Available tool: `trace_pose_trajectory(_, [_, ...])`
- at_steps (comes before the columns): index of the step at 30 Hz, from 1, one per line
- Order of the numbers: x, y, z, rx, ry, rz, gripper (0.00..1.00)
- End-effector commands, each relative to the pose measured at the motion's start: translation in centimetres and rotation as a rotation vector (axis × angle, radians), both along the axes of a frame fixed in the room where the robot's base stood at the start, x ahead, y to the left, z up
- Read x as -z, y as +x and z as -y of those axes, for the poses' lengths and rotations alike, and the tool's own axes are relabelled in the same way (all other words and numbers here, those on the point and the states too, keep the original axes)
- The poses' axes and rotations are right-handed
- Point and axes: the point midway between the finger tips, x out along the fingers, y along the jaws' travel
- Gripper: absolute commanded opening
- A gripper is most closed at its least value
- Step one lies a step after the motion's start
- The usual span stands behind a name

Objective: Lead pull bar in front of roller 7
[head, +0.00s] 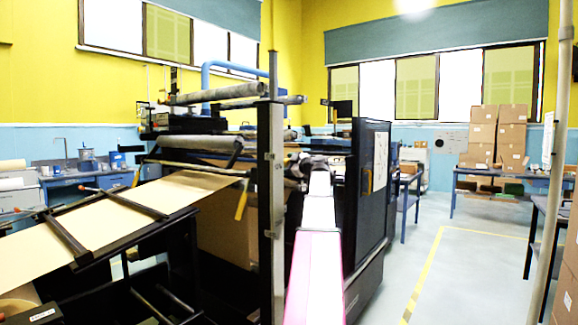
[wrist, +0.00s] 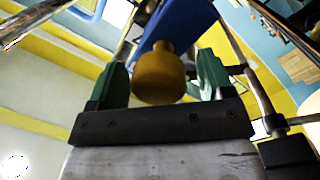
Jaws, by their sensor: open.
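My gripper (wrist: 163,76) is open in the wrist view, with one green finger pad on each side of a yellow round knob (wrist: 160,80). The knob sits at the end of a blue bar (wrist: 185,22); whether this is the pull bar I cannot tell. Gaps show between pads and knob. In the head view my gripper (head: 320,162) is a small dark shape beside the machine, its fingers unclear. No roller number is legible, so roller 7 cannot be picked out.
Rollers include a grey upper one (head: 215,94) and a lower one (head: 195,142). Floor at right is open, with a yellow line (head: 425,275).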

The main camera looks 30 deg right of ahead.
Motion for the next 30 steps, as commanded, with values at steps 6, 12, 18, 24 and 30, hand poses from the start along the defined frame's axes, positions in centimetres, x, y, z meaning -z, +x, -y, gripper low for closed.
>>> trace_pose_trajectory(6, [0.0, 0.0, 0.0, 0.0, 0.0, 0.0, 0.29])
trace_pose_trajectory(12, [0.0, -0.1, -0.1, 0.0, 0.0, 0.0, 0.11])
trace_pose_trajectory(18, [-0.7, -0.4, -0.7, -0.001, -0.001, 0.001, 0.11])
trace_pose_trajectory(24, [-1.9, -0.8, -1.8, -0.001, 0.0, 0.001, 0.11])
trace_pose_trajectory(30, [-2.9, -1.2, -2.8, -0.001, 0.0, 0.0, 0.11])
